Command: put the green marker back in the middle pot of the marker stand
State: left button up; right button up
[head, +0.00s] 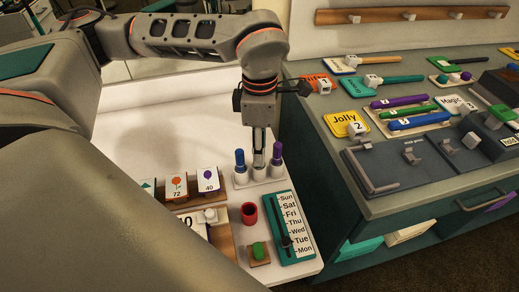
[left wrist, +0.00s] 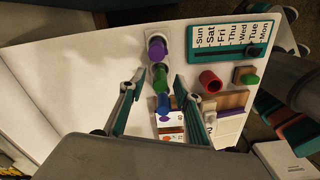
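The white marker stand (head: 259,184) stands on the white table, with a blue marker (head: 240,161) in its left pot and a purple marker (head: 277,154) in its right pot. In the left wrist view, the green marker (left wrist: 160,77) is between purple and blue, apparently in the middle pot. My left gripper (head: 259,151) points down above the middle pot and hides the green marker in the head view. In the left wrist view its fingers (left wrist: 159,79) are spread, with gaps on both sides of the green marker. My right gripper is in neither view.
In front of the stand are a red cup (head: 249,213), a green block (head: 258,251) on a wooden base and a weekday board (head: 303,235). Picture cards (head: 175,187) stand at left. A green cabinet (head: 345,205) with signs and markers is at right. The white table behind the stand is clear.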

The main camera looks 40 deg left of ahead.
pick_arm(q)
notch_tip(320, 180, up, 11)
jog(key=shift+f, duration=0.15)
jog(key=shift+s, duration=0.1)
dwell(0.5)
